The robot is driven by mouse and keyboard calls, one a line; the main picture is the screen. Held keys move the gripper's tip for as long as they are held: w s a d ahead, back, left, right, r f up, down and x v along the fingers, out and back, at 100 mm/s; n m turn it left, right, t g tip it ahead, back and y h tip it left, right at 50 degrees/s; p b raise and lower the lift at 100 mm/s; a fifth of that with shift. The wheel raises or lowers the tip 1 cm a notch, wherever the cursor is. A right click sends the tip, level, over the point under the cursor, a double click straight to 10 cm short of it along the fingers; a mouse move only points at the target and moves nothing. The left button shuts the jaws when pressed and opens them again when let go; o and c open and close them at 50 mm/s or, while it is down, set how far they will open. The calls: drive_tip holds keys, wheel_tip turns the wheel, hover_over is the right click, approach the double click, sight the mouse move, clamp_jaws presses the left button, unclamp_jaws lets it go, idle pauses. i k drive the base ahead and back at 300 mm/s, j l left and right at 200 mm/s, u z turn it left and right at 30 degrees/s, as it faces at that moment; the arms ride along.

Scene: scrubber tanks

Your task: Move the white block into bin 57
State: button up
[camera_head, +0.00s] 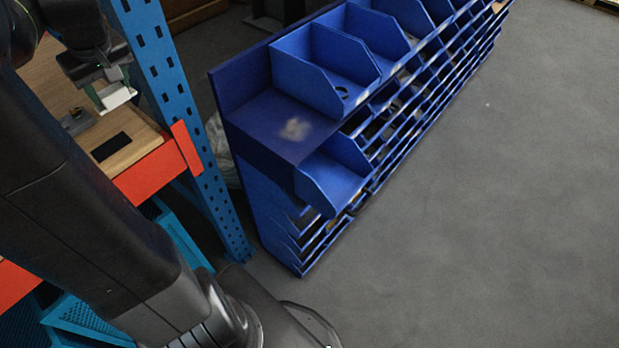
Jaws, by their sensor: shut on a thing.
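My gripper (108,84) is at the upper left, above a wooden shelf board. It is shut on a white block (116,97), which hangs below the fingers and looks clear of the board. A blue rack of bins (256,180) stands to the right, beyond a blue upright. Open blue bins (338,97) line its top. No bin number can be read, so I cannot tell which is bin 57.
The wooden shelf (140,146) has an orange-red front beam (158,173) and carries a flat black item (111,146) and a small dark part (74,118). A perforated blue upright (190,105) stands between shelf and bins. Grey floor (500,190) is clear at right.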

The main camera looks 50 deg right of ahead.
sight(331, 186)
drive_tip(key=k+l, duration=1.1)
drive_tip(key=k, duration=0.2)
drive_tip(key=i+l, duration=0.1)
drive_tip(key=l, duration=0.2)
drive_tip(key=i+l, duration=0.1)
drive_tip(key=l, duration=0.15)
